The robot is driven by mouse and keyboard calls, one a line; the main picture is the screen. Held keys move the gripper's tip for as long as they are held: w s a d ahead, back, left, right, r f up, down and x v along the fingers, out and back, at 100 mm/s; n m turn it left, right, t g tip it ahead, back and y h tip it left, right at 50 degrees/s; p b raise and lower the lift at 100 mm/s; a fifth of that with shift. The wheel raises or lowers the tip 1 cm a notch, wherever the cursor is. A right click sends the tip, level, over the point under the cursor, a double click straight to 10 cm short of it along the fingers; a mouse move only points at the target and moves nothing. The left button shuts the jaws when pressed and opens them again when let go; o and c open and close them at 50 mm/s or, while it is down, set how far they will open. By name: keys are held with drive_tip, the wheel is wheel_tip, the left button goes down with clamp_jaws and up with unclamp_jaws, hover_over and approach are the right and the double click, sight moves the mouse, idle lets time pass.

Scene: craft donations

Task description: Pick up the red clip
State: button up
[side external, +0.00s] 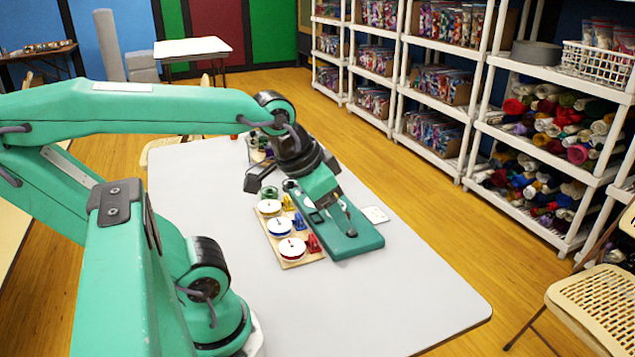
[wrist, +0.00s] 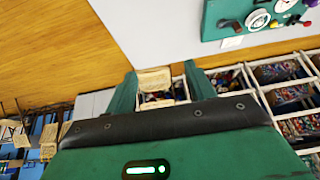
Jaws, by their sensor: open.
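The red clip (side external: 313,243) sits at the near right of a small wooden board (side external: 291,263), beside a white disc with a red rim (side external: 292,249). I cannot make it out in the wrist view. My gripper (side external: 341,210) appears in front of the green panel in the side view, to the upper right of the clip and apart from it. In the wrist view its two green fingers (wrist: 160,84) stand apart with nothing between them.
A blue clip (side external: 298,222) and a yellow clip (side external: 287,202) share the board with similar discs. A green panel (side external: 358,243) lies close on the board's right; it also shows in the wrist view (wrist: 213,22). A white card (side external: 375,215) lies beyond. The table's near part (side external: 400,300) is clear.

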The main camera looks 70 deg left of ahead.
drive_tip(key=w+a+f+g, duration=0.3)
drive_tip(key=w+a+f, duration=0.25)
drive_tip(key=a, duration=0.45)
drive_tip(key=g, duration=0.2)
hover_over(313, 237)
wheel_tip(313, 237, down, 9)
drive_tip(key=shift+s+a+r, duration=0.1)
drive_tip(key=shift+f, duration=3.9)
drive_tip(key=c, duration=1)
drive_tip(key=shift+c, duration=0.2)
drive_tip(key=shift+r, duration=0.15)
